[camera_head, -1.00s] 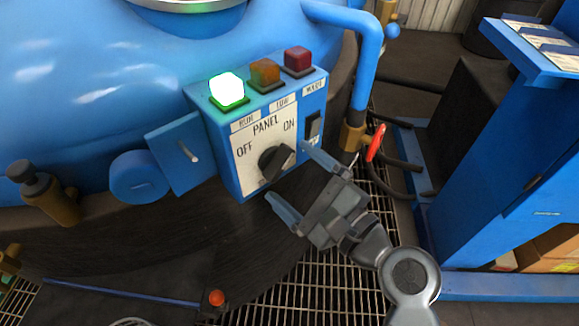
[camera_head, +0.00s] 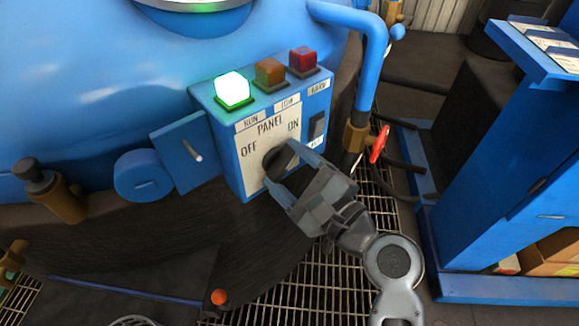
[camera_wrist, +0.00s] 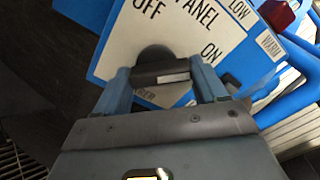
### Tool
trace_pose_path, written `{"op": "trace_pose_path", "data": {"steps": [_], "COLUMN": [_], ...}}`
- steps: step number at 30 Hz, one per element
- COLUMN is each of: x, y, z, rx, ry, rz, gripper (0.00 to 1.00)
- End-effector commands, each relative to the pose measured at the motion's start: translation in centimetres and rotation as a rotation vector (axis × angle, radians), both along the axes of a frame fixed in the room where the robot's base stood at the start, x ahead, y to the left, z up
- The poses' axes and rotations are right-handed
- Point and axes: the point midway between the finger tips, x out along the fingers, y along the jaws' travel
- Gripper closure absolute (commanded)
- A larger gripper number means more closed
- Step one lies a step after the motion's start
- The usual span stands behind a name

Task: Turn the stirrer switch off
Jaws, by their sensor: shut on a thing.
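The blue control panel box (camera_head: 225,140) has a white face marked PANEL, OFF on the left and ON on the right. The black rotary knob (camera_head: 277,157), the stirrer switch, sits low on that face. In the wrist view the knob (camera_wrist: 155,60) has a pale mark on its bar, at the end towards ON. My gripper (camera_head: 282,166) is shut on the knob, with one blue finger on each side of its bar. The wrist view shows the gripper (camera_wrist: 160,74) the same way. A small label under the knob is partly hidden.
On the box top are a lit green lamp (camera_head: 233,88), an unlit amber lamp (camera_head: 270,72) and an unlit red lamp (camera_head: 304,60). A black rocker switch (camera_head: 317,125) is right of the knob. A blue pipe (camera_head: 370,70) with a red-handled valve (camera_head: 379,145) stands close on the right.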

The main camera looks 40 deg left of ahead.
Motion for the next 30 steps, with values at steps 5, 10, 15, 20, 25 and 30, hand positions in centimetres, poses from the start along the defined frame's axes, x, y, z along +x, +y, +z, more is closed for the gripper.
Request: {"op": "trace_pose_path", "data": {"steps": [5,10,15,20,25,30], "x": [-0.02,-0.03,-0.03,-0.04,-0.09,-0.13], "y": [-0.01,-0.01,-0.01,-0.02,-0.01,-0.01], "z": [-0.04,-0.09,-0.20,-0.28,-0.34,-0.37], "rx": [-0.001,-0.004,-0.015,-0.037,-0.069,-0.104], "ry": [0.000,-0.013,-0.066,-0.165,-0.310,-0.469], "rz": [0.001,0.001,0.001,0.001,0.000,0.000], "gripper": [0.59,0.59,0.59,0.59,0.59,0.59]}}
